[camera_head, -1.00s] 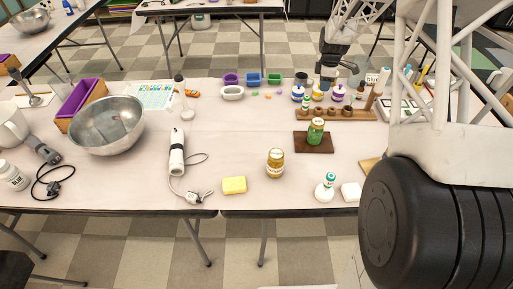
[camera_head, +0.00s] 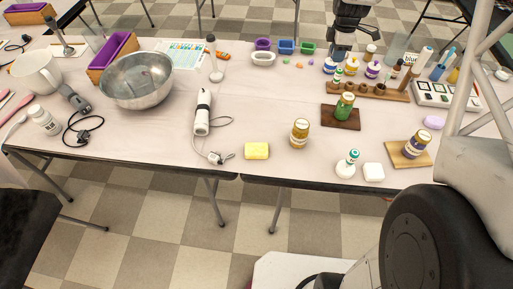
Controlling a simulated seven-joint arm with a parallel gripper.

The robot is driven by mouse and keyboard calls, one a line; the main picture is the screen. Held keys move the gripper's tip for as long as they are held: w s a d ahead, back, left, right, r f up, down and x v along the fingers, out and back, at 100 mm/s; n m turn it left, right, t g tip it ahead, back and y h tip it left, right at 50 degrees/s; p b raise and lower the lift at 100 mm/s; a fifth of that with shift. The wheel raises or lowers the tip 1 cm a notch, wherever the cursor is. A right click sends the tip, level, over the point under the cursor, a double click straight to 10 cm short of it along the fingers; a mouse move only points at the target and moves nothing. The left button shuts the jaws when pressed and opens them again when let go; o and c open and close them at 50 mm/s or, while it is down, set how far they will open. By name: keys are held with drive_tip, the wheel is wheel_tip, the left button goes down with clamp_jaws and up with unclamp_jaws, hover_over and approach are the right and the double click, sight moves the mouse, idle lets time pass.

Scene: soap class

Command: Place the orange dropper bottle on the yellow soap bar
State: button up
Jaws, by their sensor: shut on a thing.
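The yellow soap bar (camera_head: 256,151) lies flat near the front edge of the table, with nothing on it. My gripper (camera_head: 341,50) is at the far side of the table, behind and above the left end of the wooden rack, well away from the soap. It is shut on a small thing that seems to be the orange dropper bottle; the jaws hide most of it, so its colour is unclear.
The wooden rack (camera_head: 395,93) has small bottles around it. A hand blender (camera_head: 202,112) lies left.

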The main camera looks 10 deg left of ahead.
drive_tip(key=s+a+n, duration=0.3)
drive_tip(key=s+a, duration=0.4)
drive_tip(key=s, duration=0.3)
drive_tip(key=s+a+n, duration=0.2)
drive_tip(key=s+a, duration=0.4)
drive_tip(key=s, duration=0.4)
drive_tip(key=s+a+f+n, duration=0.1)
drive_tip(key=s+a+n, duration=0.15)
drive_tip(key=s, duration=0.85)
drive_tip(key=s+a+f+n, duration=0.1)
drive_tip(key=s+n, duration=0.2)
drive_tip(key=s, duration=0.8)
wheel_tip(320, 180, down, 8)
drive_tip(key=shift+w+d+f, duration=0.2)
drive_tip(key=shift+w, duration=0.2)
hover_over(256, 148)
drive_tip(key=shift+d+f, duration=0.1)
drive_tip(key=shift+f, duration=0.65)
drive_tip(key=shift+f, duration=0.15)
drive_tip(key=shift+f, duration=1.6)
